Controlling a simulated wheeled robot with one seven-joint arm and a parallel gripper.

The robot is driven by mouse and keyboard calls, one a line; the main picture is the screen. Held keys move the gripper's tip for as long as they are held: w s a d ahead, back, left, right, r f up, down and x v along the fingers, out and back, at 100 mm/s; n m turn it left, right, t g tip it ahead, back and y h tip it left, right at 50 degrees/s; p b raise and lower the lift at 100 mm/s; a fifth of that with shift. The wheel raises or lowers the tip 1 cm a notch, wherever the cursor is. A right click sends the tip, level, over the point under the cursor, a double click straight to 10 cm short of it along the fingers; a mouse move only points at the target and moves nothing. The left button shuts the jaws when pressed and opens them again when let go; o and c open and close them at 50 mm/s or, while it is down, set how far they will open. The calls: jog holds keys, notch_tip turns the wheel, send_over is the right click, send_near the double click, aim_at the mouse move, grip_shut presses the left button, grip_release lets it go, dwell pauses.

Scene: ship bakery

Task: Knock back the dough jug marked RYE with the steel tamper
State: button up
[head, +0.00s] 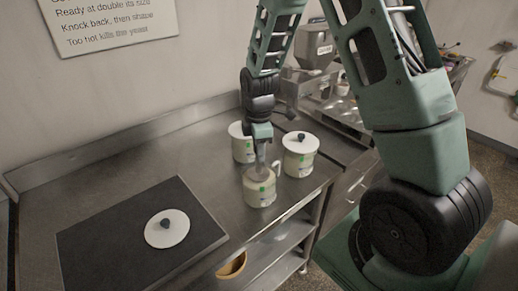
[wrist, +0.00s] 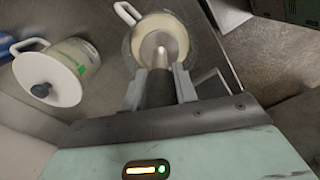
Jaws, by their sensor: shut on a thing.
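An open white jug (head: 260,192) with a green mark stands near the counter's front edge; its label is too small to read. My gripper (head: 262,146) is above it, pointing down, shut on the dark handle of the steel tamper (head: 261,168). In the wrist view the fingers (wrist: 158,85) close around the handle, and the tamper's bright steel part (wrist: 158,45) is within the rim of the open jug (wrist: 184,42). Pale dough shows around it. I cannot tell how deep the tamper sits. A loose white lid with a black knob (head: 167,229) lies on the dark mat.
A lidded jug (head: 299,160) stands close behind to the right, and another (head: 242,148) behind to the left, partly hidden by my gripper. The dark mat (head: 100,235) covers the left front of the steel counter (head: 130,160). A machine (head: 317,50) stands at the back.

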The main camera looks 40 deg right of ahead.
aim_at(259, 172)
jog(key=shift+f+b, duration=1.8)
jog(key=shift+f, duration=0.8)
jog(key=shift+r, duration=0.1)
jog(key=shift+r+p, duration=4.4)
jog(key=shift+r, duration=1.1)
jog(key=shift+f, duration=0.1)
